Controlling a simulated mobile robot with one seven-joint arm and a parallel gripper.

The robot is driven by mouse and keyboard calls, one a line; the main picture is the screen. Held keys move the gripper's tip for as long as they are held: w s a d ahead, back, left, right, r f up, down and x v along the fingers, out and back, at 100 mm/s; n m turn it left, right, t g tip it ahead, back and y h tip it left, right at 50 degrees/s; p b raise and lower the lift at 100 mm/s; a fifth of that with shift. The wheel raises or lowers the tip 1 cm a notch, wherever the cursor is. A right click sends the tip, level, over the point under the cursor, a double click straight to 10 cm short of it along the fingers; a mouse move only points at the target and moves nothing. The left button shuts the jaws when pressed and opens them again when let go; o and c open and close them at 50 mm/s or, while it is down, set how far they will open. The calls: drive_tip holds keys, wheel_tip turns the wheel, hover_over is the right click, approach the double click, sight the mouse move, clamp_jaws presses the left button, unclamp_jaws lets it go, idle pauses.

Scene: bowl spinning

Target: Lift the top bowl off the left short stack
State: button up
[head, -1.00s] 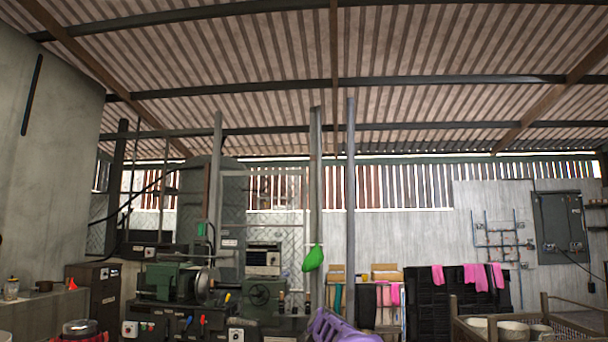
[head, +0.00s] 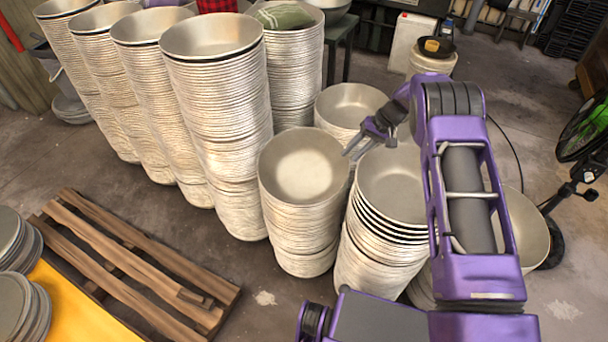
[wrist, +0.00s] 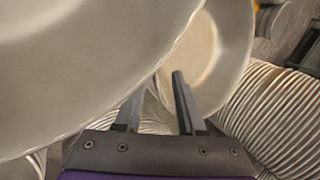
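The left short stack of pale metal bowls stands in the head view, with its top bowl (head: 303,172) upright and empty. My gripper (head: 351,155) is just right of that bowl's rim, between it and the neighbouring short stack (head: 390,190). Its fingers point down and left. In the wrist view the two fingers of my gripper (wrist: 164,85) are apart, with nothing seen held. A large bowl (wrist: 80,60) fills the upper left there, its rim close to the left finger. Another bowl (wrist: 205,55) lies beyond the right finger. Whether a finger touches a rim I cannot tell.
Tall bowl stacks (head: 215,100) stand in a row behind and left. Another short stack (head: 350,103) is behind my gripper, and one bowl stack (head: 522,230) is partly hidden by my arm. A wooden pallet (head: 130,265) lies at left. Concrete floor is bare in front.

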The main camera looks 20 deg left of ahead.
sight(343, 163)
drive_tip(key=shift+b+x, duration=0.3)
drive_tip(key=shift+x, duration=2.85)
drive_tip(key=shift+d, duration=0.15)
drive_tip(key=shift+c, duration=0.3)
clamp_jaws()
drive_tip(key=shift+w+r, duration=0.1)
drive_tip(key=shift+w, duration=0.05)
